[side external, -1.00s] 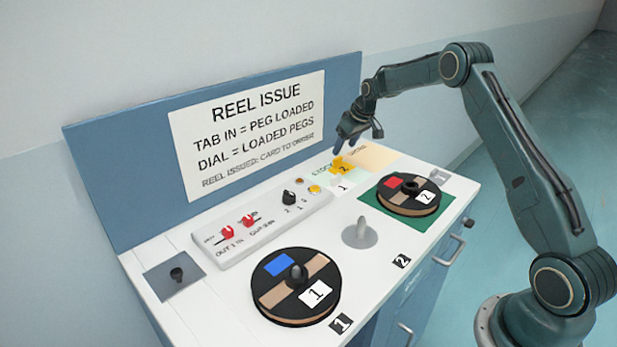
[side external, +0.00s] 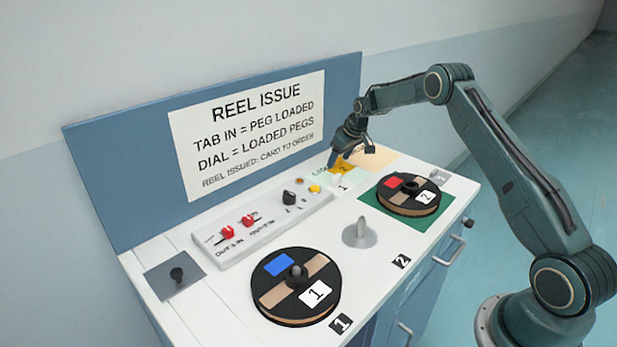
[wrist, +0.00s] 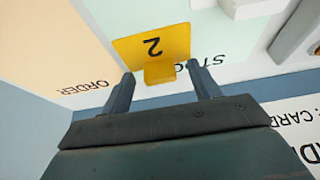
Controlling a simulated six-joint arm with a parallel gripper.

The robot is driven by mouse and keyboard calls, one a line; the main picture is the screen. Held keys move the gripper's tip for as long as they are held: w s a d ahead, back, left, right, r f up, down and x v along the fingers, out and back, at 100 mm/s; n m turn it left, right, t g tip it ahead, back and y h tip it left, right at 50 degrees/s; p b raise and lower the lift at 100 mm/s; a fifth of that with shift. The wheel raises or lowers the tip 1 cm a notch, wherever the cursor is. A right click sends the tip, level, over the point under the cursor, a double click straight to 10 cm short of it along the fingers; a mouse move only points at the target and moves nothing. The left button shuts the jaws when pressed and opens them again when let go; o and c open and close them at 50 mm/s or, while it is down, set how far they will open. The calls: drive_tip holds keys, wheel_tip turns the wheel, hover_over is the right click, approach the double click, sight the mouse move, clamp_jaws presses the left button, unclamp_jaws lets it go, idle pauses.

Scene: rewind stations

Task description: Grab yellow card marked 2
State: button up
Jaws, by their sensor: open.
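The yellow card marked 2 (wrist: 153,46) lies near the line between the STOCK and ORDER areas in the wrist view, its tab (wrist: 159,72) toward my gripper. In the side view the card (side external: 342,167) is partly hidden by my gripper (side external: 332,163). My gripper (wrist: 160,82) is open, with one finger on each side of the card's tab. I cannot tell whether the fingers touch it. A white card marked 1 (side external: 345,187) is in front of the yellow card in the side view.
A control panel (side external: 262,228) with red tabs and a dial stands left of the cards. A reel marked 2 (side external: 408,195) sits on a green square. A bare peg (side external: 362,232) and a reel marked 1 (side external: 300,287) are nearer. The backboard (side external: 115,170) rises behind.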

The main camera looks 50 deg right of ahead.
sight(340, 167)
idle(0.4)
drive_tip(key=c, duration=1.1)
drive_tip(key=shift+o, duration=0.2)
drive_tip(key=shift+r, duration=0.15)
wheel_tip(340, 167, up, 20)
idle(0.4)
